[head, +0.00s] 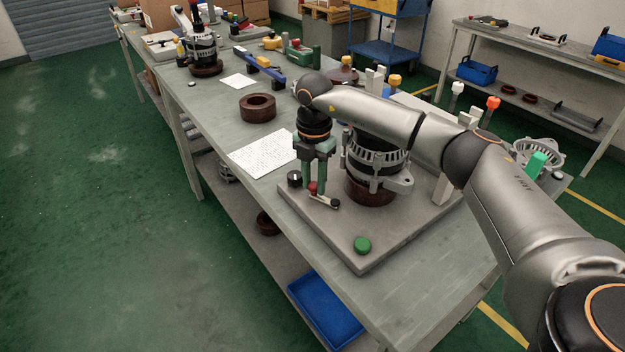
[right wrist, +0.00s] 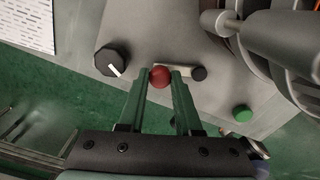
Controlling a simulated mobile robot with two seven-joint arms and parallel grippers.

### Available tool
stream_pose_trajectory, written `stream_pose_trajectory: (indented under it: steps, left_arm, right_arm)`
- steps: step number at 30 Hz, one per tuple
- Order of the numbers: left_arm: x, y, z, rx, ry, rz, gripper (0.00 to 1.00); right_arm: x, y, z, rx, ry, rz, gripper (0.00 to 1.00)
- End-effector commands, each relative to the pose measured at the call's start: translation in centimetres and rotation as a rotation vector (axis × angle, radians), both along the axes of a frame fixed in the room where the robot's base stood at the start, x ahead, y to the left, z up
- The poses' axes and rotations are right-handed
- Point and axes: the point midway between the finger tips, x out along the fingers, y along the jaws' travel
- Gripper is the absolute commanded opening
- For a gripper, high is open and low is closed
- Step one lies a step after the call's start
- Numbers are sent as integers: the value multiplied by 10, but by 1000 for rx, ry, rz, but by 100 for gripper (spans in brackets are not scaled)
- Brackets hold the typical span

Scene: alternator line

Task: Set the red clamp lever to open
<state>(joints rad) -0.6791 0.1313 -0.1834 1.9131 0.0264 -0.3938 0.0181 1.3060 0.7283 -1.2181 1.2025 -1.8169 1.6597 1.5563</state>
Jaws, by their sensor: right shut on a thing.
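The red clamp lever shows its red knob (head: 313,187) on the front left of the grey fixture plate (head: 300,215). Its light bar runs right from the knob to a dark pivot. In the right wrist view the red knob (right wrist: 160,76) sits between the green fingertips, with the bar reaching right to the dark round pivot (right wrist: 198,73). My right gripper (head: 314,185) points down over the lever and is shut on the red knob; it also shows in the right wrist view (right wrist: 160,82). My left gripper is not in view.
A black dial (head: 294,178) with a white mark stands left of the lever. A green button (head: 362,245) is on the plate's front corner. A white sheet (head: 264,153) lies at left.

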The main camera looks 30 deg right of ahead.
Motion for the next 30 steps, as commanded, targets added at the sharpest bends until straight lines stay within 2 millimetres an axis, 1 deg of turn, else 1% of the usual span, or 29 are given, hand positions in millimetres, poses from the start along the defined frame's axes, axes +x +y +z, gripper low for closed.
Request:
stream_pose_trajectory:
  steps: [5, 17, 18, 25, 30]
  left_arm:
    - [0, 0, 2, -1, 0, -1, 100]
    - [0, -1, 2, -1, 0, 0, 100]
    - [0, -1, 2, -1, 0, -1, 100]
    - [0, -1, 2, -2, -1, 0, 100]
    - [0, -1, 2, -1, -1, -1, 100]
  right_arm:
    - [2, -3, 2, -1, -6, -30, 0]
    - [2, -3, 2, -2, -7, -36, 0]
    - [2, -3, 2, -2, -7, -35, 36]
    - [2, -2, 1, -1, -4, -33, 62]
    - [1, -2, 1, -1, -2, -31, 63]
